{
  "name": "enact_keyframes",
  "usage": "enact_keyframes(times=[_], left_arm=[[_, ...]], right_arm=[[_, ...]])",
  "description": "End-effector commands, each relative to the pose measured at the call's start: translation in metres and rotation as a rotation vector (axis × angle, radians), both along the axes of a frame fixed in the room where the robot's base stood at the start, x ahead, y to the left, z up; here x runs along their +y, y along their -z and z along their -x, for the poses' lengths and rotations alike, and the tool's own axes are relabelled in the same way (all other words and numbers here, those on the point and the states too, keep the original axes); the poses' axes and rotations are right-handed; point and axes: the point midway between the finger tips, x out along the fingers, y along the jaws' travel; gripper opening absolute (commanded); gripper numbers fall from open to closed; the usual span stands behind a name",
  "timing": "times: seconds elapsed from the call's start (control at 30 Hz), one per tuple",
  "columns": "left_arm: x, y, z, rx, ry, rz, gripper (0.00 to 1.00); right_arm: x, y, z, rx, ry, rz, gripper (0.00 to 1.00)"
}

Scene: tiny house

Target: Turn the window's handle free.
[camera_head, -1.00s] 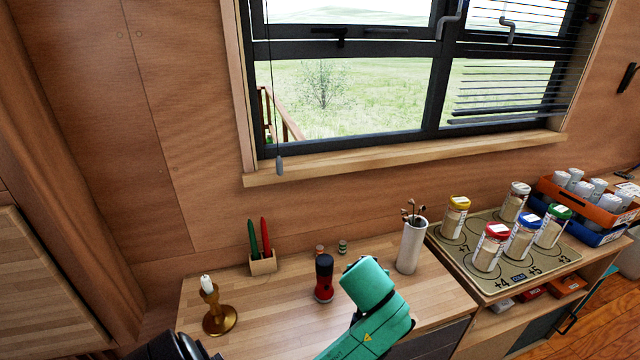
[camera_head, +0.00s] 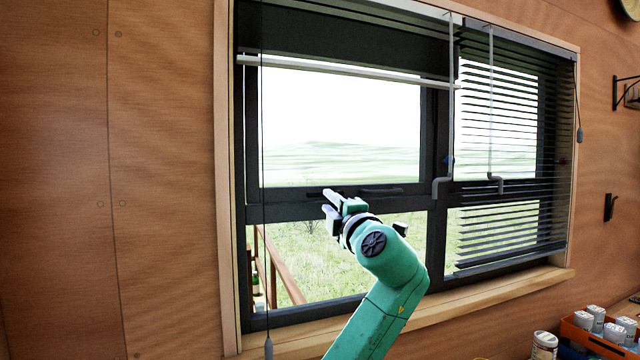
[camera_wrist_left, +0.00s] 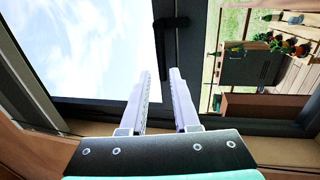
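The dark window (camera_head: 432,240) fills the middle of the head view. The handle also shows in the wrist view (camera_wrist_left: 171,22), as a short dark lever on the dark frame bar. My left gripper (camera_head: 329,203) is open and empty in front of that bar. In the wrist view its two fingers (camera_wrist_left: 161,72) point toward the bar, with a gap between them; the handle appears just beyond the tips. My right gripper is out of view.
Grey cranks (camera_head: 440,186) hang near the centre post. Blinds (camera_head: 500,130) cover the right panes. A cord (camera_head: 262,200) hangs at the left. The wooden sill (camera_head: 450,305) runs below.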

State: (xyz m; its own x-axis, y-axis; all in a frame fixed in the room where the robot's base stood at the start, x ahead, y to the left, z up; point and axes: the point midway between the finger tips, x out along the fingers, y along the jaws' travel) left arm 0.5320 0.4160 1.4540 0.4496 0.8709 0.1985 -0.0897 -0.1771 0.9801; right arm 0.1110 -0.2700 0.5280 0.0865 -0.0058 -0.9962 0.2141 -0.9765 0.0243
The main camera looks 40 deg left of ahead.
Motion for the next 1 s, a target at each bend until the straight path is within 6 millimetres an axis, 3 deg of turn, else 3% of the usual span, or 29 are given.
enact_keyframes(times=[0.03, 0.1, 0.3, 0.57, 0.67, 1.0], left_arm=[[0.013, -0.011, -0.005, 0.005, -0.005, -0.002, 0.3], [0.028, -0.014, -0.013, 0.004, -0.005, -0.002, 0.3], [0.054, -0.015, -0.028, 0.002, 0.0, 0.001, 0.3], [0.057, -0.012, -0.029, 0.0, 0.001, 0.001, 0.3], [0.056, -0.012, -0.029, 0.0, 0.001, 0.001, 0.0], [0.056, -0.011, -0.029, 0.002, 0.001, 0.003, 0.0]], right_arm=[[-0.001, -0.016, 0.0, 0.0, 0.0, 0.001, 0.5], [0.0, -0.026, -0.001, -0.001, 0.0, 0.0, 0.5], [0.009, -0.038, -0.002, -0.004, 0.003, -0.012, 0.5], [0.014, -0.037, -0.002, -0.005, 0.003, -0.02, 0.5], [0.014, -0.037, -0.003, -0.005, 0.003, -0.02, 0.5], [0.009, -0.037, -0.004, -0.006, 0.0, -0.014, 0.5]])
